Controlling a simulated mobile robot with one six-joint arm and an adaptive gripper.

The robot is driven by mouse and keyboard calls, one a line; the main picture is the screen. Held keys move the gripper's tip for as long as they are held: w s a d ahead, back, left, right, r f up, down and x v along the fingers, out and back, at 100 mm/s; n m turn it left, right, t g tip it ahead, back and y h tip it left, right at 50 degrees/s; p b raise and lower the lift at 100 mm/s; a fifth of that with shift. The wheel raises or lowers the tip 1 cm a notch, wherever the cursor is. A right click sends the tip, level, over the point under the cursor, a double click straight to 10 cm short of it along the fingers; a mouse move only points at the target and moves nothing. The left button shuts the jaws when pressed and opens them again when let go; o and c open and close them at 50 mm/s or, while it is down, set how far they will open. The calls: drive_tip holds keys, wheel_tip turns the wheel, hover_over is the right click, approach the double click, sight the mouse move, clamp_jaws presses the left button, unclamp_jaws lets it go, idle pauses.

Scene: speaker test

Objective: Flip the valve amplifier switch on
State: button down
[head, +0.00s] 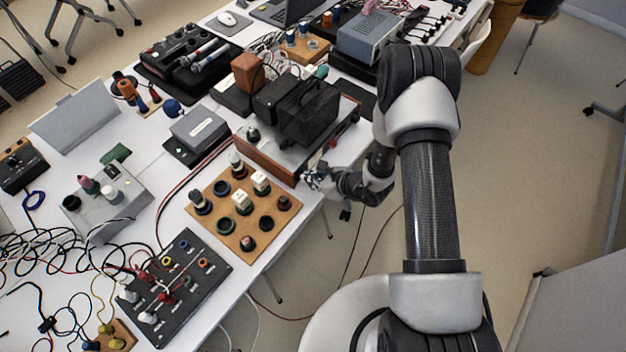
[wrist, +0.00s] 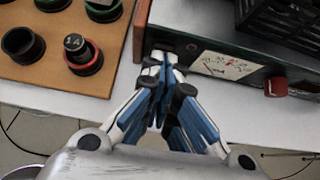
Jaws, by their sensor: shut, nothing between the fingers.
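The valve amplifier (head: 264,160) sits at the table's right edge, with a wooden side panel and black covers on top. In the wrist view, its front panel (wrist: 245,72) carries a pale meter (wrist: 225,65) and a red knob (wrist: 277,86). My gripper (head: 311,178) is at the panel's near end, beside the wooden side. In the wrist view, my gripper (wrist: 163,60) is shut and empty, its blue and white fingertips close together left of the meter. I cannot tell whether they touch the panel. The switch is not clearly visible; the fingertips cover part of that end.
A wooden board (head: 230,236) with several round sockets and valves lies left of the amplifier. A black panel (head: 180,292) with coloured jacks lies nearer. A grey box (head: 200,130) stands behind the board. Open floor (head: 540,150) lies right of the table.

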drive_tip(key=shift+a+r, duration=0.1)
drive_tip(key=shift+w, duration=0.1)
drive_tip(key=shift+r+p, duration=0.35)
drive_tip(key=shift+r, duration=0.45)
